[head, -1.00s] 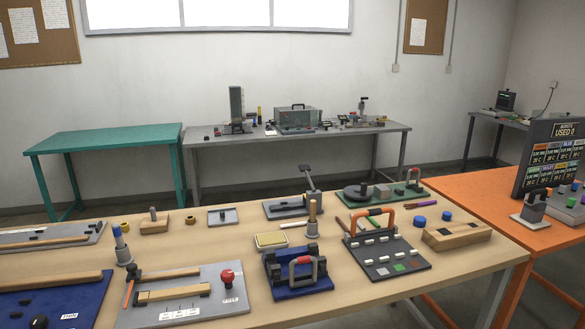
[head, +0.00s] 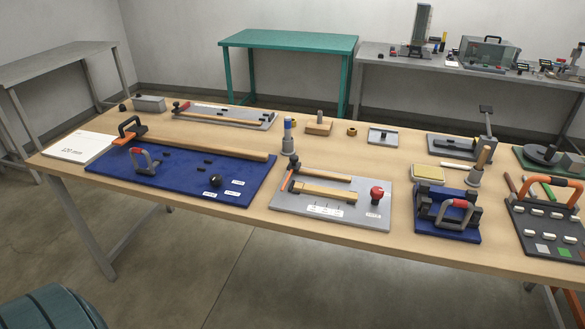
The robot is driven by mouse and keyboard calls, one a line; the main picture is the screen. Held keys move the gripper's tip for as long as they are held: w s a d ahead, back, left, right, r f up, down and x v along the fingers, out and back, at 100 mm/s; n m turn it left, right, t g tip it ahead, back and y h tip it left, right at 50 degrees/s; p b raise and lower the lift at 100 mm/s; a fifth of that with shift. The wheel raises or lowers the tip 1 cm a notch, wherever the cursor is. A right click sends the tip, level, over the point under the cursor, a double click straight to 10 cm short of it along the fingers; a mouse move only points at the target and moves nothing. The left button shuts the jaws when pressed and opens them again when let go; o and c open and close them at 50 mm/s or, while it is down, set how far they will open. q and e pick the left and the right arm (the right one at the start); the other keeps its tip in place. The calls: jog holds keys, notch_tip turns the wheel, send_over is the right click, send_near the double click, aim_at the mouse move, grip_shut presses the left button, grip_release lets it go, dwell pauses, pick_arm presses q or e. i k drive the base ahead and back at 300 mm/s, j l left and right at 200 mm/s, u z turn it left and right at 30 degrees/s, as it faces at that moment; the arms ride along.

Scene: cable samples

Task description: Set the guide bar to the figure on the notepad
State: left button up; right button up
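A white notepad (head: 78,147) lies flat at the left end of the wooden table; its writing is too small to read. To its right is a blue board (head: 225,190) with a long wooden bar (head: 200,147) along its back edge, a black handle (head: 131,127) and orange piece at the bar's left end, a grey-and-red clamp (head: 145,160), a black knob (head: 216,180) and small white labels. A grey board (head: 372,217) beside it carries wooden bars (head: 325,192), an orange lever and a red knob (head: 377,194). I cannot tell which bar is the guide bar. Neither gripper is in view.
Farther right stand a blue fixture (head: 447,222) and a dark board (head: 540,232) with an orange handle. Another grey board (head: 230,116) lies at the back. A teal rounded object (head: 45,312) is on the floor at lower left. The table's front edge is mostly clear.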

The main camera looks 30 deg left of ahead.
aim_at(294, 166)
jog(key=u, duration=2.05)
jog(key=i+j, duration=1.2)
jog(key=z, duration=1.7)
